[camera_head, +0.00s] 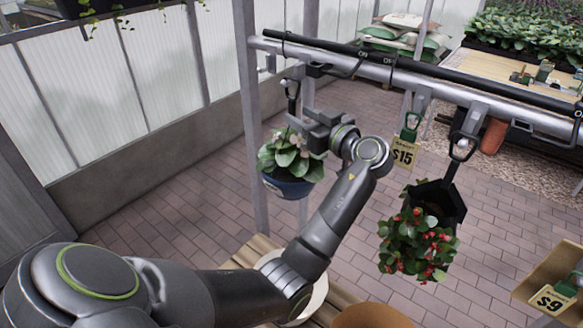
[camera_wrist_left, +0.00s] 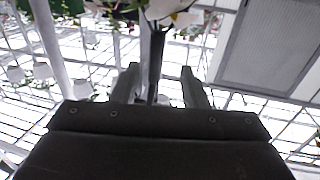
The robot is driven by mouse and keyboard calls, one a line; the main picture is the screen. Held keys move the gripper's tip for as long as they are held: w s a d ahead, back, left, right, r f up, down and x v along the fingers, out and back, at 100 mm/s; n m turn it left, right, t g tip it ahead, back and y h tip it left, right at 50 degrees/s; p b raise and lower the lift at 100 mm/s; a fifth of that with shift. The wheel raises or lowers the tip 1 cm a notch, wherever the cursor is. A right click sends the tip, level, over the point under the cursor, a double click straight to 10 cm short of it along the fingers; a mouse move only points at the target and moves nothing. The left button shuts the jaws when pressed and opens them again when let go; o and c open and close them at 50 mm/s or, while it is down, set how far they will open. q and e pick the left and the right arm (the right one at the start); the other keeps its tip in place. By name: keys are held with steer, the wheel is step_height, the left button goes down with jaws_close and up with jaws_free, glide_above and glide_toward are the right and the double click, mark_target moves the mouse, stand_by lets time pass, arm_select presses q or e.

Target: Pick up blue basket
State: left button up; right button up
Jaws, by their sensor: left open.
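The blue basket (camera_head: 290,188) hangs from the metal rail, left of centre in the head view, and holds a leafy plant with pale flowers. My left gripper (camera_head: 306,124) is level with the basket's hanger, just above the leaves. In the left wrist view, my left gripper (camera_wrist_left: 160,80) is open. A dark upright strap (camera_wrist_left: 155,62) shows between its two fingers, with pale flowers (camera_wrist_left: 165,10) above in the picture. I cannot tell whether the fingers touch the strap. My right gripper is not in view.
The metal rail (camera_head: 440,82) runs above the basket, on an upright post (camera_head: 254,130). A wooden slatted surface with pots lies below my arm.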

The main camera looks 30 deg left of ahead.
mark_target(294, 109)
arm_select(q)
steer(key=shift+w+a, duration=0.2)
steer(key=shift+a, duration=0.2)
steer(key=shift+w+a, duration=0.1)
steer(key=shift+w, duration=0.1)
steer(key=p, duration=0.1)
steer(key=a, duration=0.1)
steer(key=p, duration=0.1)
steer(key=shift+w+a+r+p, duration=0.25)
steer(key=shift+a+p, duration=0.05)
steer(key=shift+a, duration=0.05)
steer(key=shift+p+x, duration=0.7)
steer(key=shift+x, duration=0.35)
steer(key=shift+a+f, duration=0.15)
steer(key=shift+a, duration=0.25)
steer(key=shift+w+a+f, duration=0.15)
steer(key=shift+a, duration=0.05)
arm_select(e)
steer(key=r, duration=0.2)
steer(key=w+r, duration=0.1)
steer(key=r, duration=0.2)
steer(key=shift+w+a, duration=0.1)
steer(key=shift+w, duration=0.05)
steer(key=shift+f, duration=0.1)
